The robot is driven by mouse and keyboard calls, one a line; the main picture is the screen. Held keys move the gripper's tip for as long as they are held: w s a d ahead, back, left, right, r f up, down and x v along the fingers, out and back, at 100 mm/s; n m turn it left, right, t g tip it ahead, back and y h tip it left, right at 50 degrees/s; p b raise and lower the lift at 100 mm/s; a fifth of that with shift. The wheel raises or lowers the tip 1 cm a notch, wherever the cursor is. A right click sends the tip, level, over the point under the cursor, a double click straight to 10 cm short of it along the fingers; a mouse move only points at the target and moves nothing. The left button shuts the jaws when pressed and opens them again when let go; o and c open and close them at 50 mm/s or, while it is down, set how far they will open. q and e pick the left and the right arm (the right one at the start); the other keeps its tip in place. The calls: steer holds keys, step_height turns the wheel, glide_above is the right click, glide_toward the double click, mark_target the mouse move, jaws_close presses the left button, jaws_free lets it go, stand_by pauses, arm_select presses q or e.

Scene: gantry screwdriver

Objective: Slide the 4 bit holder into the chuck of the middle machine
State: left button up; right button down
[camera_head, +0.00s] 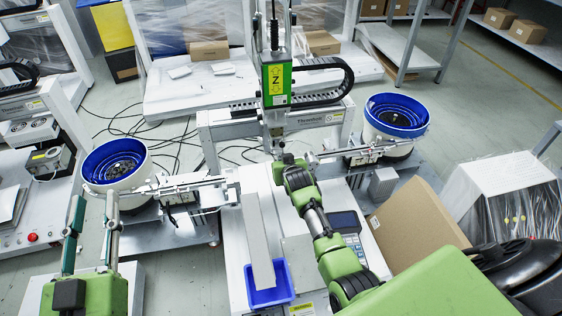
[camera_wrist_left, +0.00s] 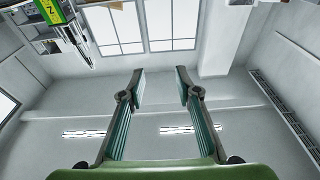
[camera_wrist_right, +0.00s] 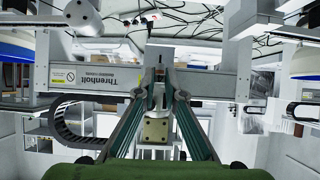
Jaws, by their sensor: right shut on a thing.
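The middle machine has a green unit marked Z (camera_head: 276,82) with a slim metal spindle (camera_head: 274,122) below it. The chuck at its lower end is too small to make out. My right gripper (camera_head: 280,152) is right under the spindle, its fingers close together. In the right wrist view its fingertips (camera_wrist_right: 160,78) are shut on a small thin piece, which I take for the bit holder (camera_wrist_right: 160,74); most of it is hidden. I cannot tell whether it touches the chuck. My left gripper (camera_head: 93,205) is raised at the left, open and empty, also in the left wrist view (camera_wrist_left: 159,75).
Feeders with blue bowls stand left (camera_head: 116,162) and right (camera_head: 397,115) of the middle machine. A blue bin (camera_head: 270,297) sits at the front under a grey chute (camera_head: 258,240). A cardboard box (camera_head: 415,220) stands close to my right arm.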

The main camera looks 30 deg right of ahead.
arm_select(q)
steer(key=shift+r, duration=0.25)
arm_select(e)
steer(key=shift+w, duration=0.1)
arm_select(q)
steer(key=shift+s+r+t, duration=0.15)
steer(key=shift+r+t, duration=0.35)
steer(key=shift+r, duration=0.2)
arm_select(e)
steer(key=shift+w+d, duration=0.1)
steer(key=shift+w, duration=0.15)
arm_select(q)
steer(key=shift+s+d+r+t+h+b, duration=0.1)
steer(key=shift+s+r+t+h+b, duration=0.25)
steer(key=shift+r, duration=0.35)
arm_select(e)
steer(key=shift+w+d, duration=0.1)
steer(key=shift+w, duration=0.25)
arm_select(q)
steer(key=shift+r+t, duration=0.25)
steer(key=shift+r, duration=0.2)
arm_select(e)
steer(key=shift+w, duration=0.15)
arm_select(q)
steer(key=shift+s+r, duration=0.2)
steer(key=shift+r, duration=0.05)
arm_select(e)
steer(key=shift+w+d, duration=0.1)
